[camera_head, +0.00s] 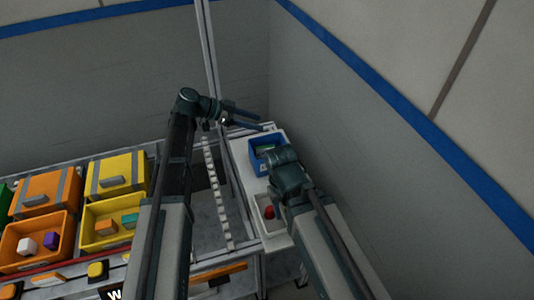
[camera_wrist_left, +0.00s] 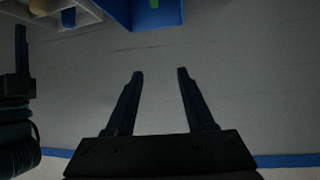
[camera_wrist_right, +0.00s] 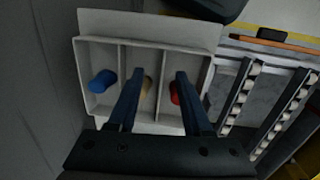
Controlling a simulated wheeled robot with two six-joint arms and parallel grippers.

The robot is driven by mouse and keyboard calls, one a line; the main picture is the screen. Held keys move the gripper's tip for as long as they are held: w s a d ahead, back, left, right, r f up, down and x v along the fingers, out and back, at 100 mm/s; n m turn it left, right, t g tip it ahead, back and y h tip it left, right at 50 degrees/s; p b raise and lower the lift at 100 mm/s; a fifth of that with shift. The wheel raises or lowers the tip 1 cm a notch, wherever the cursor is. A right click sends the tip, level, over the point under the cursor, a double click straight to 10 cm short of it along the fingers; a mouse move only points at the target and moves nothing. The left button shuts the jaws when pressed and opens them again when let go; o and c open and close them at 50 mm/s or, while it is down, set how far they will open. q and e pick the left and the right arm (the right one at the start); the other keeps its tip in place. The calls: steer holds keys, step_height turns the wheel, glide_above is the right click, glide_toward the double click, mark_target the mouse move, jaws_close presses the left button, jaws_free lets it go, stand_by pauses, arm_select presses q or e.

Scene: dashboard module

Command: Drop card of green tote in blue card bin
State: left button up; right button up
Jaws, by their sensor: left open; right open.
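The blue card bin (camera_head: 256,168) stands on a white shelf by the wall, with something green, likely a card (camera_head: 266,148), in it. The bin also shows at the top of the left wrist view (camera_wrist_left: 150,17). My left gripper (camera_head: 262,123) is open and empty, just behind and above the bin. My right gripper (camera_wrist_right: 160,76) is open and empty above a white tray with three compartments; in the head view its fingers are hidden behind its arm. A green edge (camera_head: 5,195), perhaps the green tote, is cut off at the far left.
The white tray (camera_wrist_right: 130,122) holds a blue (camera_wrist_right: 103,81), a yellowish and a red (camera_wrist_right: 175,93) piece. Orange (camera_head: 40,258) and yellow (camera_head: 98,240) totes with small blocks stand at left. A metal post rises behind my left arm; walls close off the right.

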arm_select(q)
steer(key=p+v, duration=0.3)
steer(key=v, duration=0.6)
steer(key=shift+a+r+p, duration=0.15)
steer(key=shift+a+p, duration=0.2)
steer(key=s+d+f+n+g+y, duration=0.4)
steer(key=s+d+f, duration=0.3)
steer(key=s, duration=0.4)
steer(key=s+f+n+t+y, duration=0.1)
steer(key=s+f+n+y, duration=0.3)
steer(key=s+n+y, duration=0.4)
steer(key=s+a+y, duration=0.1)
steer(key=s, duration=0.4)
steer(key=shift+s+t, duration=0.3)
steer(key=shift+s, duration=0.1)
